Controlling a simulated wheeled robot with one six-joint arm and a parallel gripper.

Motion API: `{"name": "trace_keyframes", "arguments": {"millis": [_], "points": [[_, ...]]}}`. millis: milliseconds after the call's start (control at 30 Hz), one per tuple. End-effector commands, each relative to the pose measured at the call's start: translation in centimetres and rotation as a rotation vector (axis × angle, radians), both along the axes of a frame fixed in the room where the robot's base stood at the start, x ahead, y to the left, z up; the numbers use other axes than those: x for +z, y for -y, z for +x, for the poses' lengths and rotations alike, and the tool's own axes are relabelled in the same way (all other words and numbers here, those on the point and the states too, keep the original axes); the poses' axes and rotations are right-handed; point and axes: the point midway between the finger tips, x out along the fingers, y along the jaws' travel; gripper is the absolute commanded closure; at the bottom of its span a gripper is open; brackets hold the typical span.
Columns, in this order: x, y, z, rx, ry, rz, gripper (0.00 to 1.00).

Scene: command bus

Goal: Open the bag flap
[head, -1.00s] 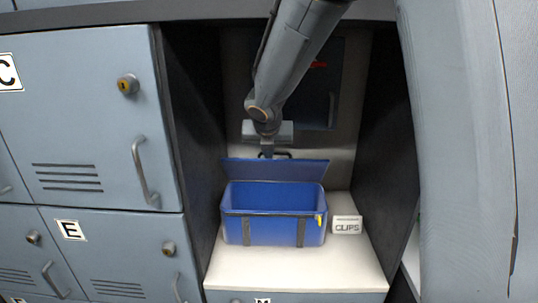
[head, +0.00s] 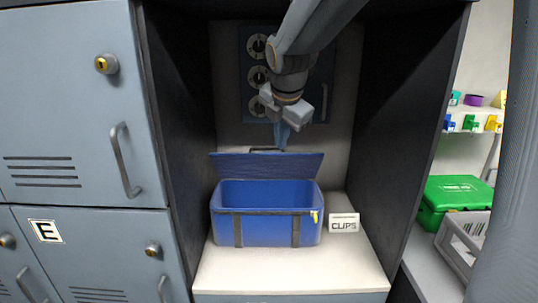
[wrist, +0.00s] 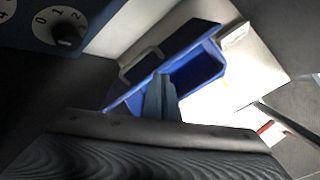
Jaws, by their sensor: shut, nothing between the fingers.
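The blue bag (head: 266,228) stands upright on the white shelf of an open locker bay, with dark straps and a yellow tab on its front. Its flap (head: 266,166) is raised at the back, and the bag's inside is open to view. The bag also shows in the wrist view (wrist: 196,68). My gripper (head: 282,143) is above and behind the flap's upper edge, fingers pointing down, shut and empty.
A white CLIPS sign (head: 344,223) stands right of the bag. A dial panel (head: 257,75) is on the back wall behind my arm. Locker doors with handles (head: 126,160) flank the left. A green case (head: 455,198) and a grey crate (head: 462,243) are on the right. The shelf front is clear.

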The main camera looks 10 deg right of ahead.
Motion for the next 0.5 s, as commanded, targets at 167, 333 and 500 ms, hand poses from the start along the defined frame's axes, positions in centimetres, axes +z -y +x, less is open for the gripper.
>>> {"name": "trace_keyframes", "arguments": {"millis": [167, 333, 500], "points": [[0.1, 1.4, -0.2, -0.310, 0.003, 0.290, 1.00], [1.6, 1.5, -0.2, -0.527, 0.004, 0.554, 1.00], [3.3, 1.2, 0.0, -0.642, 0.003, 0.730, 1.00]]}}
